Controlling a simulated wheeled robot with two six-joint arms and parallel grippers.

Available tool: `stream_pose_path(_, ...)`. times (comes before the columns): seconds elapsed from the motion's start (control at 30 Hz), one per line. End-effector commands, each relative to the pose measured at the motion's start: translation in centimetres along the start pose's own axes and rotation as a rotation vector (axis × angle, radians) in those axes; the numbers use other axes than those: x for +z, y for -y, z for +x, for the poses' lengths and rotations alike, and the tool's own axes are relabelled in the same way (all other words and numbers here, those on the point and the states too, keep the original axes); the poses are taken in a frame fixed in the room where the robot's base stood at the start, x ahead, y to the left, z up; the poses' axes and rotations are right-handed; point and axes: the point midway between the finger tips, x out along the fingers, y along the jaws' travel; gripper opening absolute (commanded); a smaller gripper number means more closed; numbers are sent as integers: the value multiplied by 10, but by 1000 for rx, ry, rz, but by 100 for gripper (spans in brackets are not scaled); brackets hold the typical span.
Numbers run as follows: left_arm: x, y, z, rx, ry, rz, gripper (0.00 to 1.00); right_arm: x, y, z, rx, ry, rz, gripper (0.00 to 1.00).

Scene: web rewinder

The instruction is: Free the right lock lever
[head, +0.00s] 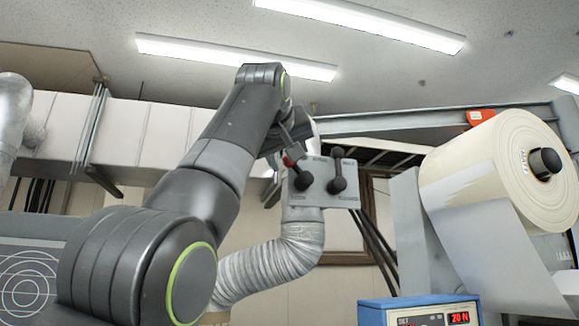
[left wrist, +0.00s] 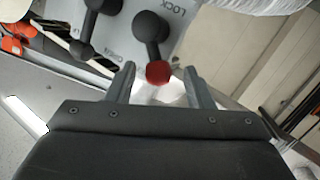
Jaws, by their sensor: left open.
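A grey panel (head: 320,199) carries two dark levers. The right lever (head: 337,170) points up and ends in a black knob. The left lever (head: 303,180) leans up and left to a red knob (head: 288,161). My left gripper (head: 292,141) is open just above the red knob. In the left wrist view, the red knob (left wrist: 158,72) lies in line with the gap between the open fingers (left wrist: 158,82); contact cannot be told. The black-knobbed lever (left wrist: 90,25) is to the left there, outside the fingers. My right gripper is not in view.
A large cream roll (head: 482,176) stands at the right. A blue box with a red display (head: 420,311) is below it. A silver hose (head: 270,272) hangs under the panel, and a grey beam (head: 400,122) runs behind.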

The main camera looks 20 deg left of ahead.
Motion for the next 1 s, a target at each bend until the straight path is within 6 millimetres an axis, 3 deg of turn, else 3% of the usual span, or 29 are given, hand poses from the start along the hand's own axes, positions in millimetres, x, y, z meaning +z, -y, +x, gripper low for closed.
stream_pose_path(0.13,4,2,-38,4,-6,-1,48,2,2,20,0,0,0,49)
stream_pose_path(0.5,1,1,-122,2,-5,0,48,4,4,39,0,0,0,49)
stream_pose_path(0.7,0,0,-144,1,-4,0,48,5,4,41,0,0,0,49)
stream_pose_path(1.0,0,0,-149,0,-2,0,48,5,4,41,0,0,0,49)
